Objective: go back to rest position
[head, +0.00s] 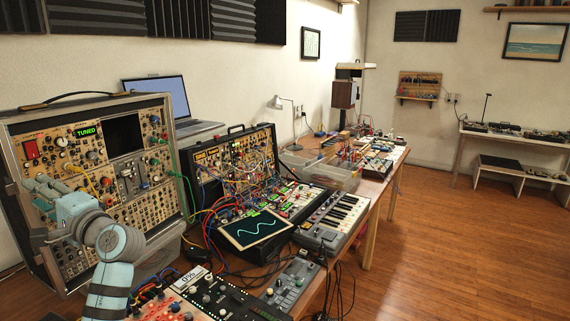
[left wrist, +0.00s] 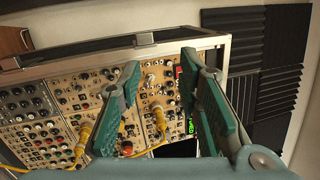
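My left gripper (head: 38,190) is in front of the lower left part of a large upright synth case (head: 8,150). In the left wrist view the two teal fingers of the left gripper (left wrist: 160,66) stand wide apart with nothing held between them. Behind them is the case's panel of knobs, with yellow cables (left wrist: 82,138) plugged in. A red switch (head: 31,149) and a green display reading "TUNED" (head: 87,132) show at the top of the panel. I cannot tell how close the fingertips are to the panel. My right gripper is not in view.
A second synth case (head: 207,160) with many patch cables, a small screen (head: 255,229), a keyboard (head: 343,213) and a laptop (head: 158,93) crowd the table. Mixers (head: 290,283) lie at the near edge. Open wooden floor (head: 450,240) is at right.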

